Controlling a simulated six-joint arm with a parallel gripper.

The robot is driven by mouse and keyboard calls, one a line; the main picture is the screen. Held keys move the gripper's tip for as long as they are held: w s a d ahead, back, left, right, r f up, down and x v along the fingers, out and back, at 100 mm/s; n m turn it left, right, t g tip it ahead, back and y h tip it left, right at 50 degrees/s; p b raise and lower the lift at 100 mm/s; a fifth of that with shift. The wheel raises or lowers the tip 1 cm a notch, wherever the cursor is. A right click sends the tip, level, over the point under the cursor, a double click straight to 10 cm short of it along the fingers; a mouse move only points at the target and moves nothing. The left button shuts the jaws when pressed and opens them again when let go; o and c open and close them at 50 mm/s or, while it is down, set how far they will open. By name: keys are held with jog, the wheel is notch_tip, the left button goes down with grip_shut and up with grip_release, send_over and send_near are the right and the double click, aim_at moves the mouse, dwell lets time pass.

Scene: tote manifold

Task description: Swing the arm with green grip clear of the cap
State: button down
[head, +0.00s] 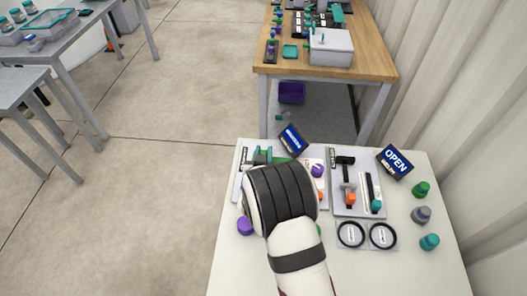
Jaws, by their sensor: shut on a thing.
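My own arm's thick black-ribbed wrist (280,196) covers the middle of the left-hand station on the white table. My gripper's jaws are hidden behind it, so I cannot see what they touch. A green piece (262,156) shows beyond the wrist at the far end of that station; it may belong to the arm with green grip, but I cannot tell. A purple cap-like piece (317,170) shows at the wrist's right, and I cannot tell whether it is the task's cap.
The right station (342,208) has a black bar, an orange piece and a teal piece. An OPEN sign (395,162) stands behind it. Loose caps include a purple one (245,226) and a grey one (421,215). The white table (400,272) is bare at front right.

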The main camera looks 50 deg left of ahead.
jog(key=shift+d, duration=0.1)
dwell(0.3)
jog(key=d+n+g+y, duration=0.1)
jog(key=n+g, duration=0.1)
jog(key=s+d+n+g+y, duration=0.1)
jog(key=n+y, duration=0.1)
jog(key=shift+s+d+g, duration=0.1)
jog(key=shift+s+g, duration=0.1)
jog(key=shift+g, duration=0.2)
jog(key=d+n+g, duration=0.1)
jog(key=n+g, duration=0.1)
jog(key=d+n+g+y, duration=0.1)
jog(key=g, duration=0.1)
jog(key=shift+s+d+n, duration=0.1)
jog(key=shift+s+n, duration=0.25)
jog(key=shift+n, duration=0.05)
jog(key=d+n+g, duration=0.2)
jog(key=n+g, duration=0.2)
jog(key=g, duration=0.1)
jog(key=shift+d, duration=0.4)
jog(key=shift+w+d+n+g+h, duration=0.15)
jog(key=shift+d+n+g+h, duration=0.25)
jog(key=shift+n+g, duration=0.3)
jog(key=shift+w+d+n+g+h, duration=0.1)
jog(key=shift+d+n+g+h, duration=0.25)
jog(key=shift+n+g, duration=0.35)
jog(key=shift+w+d+n+g+h, duration=0.15)
jog(key=shift+d+n+g+h, duration=0.25)
jog(key=shift+n+g, duration=0.3)
jog(key=shift+r, duration=0.1)
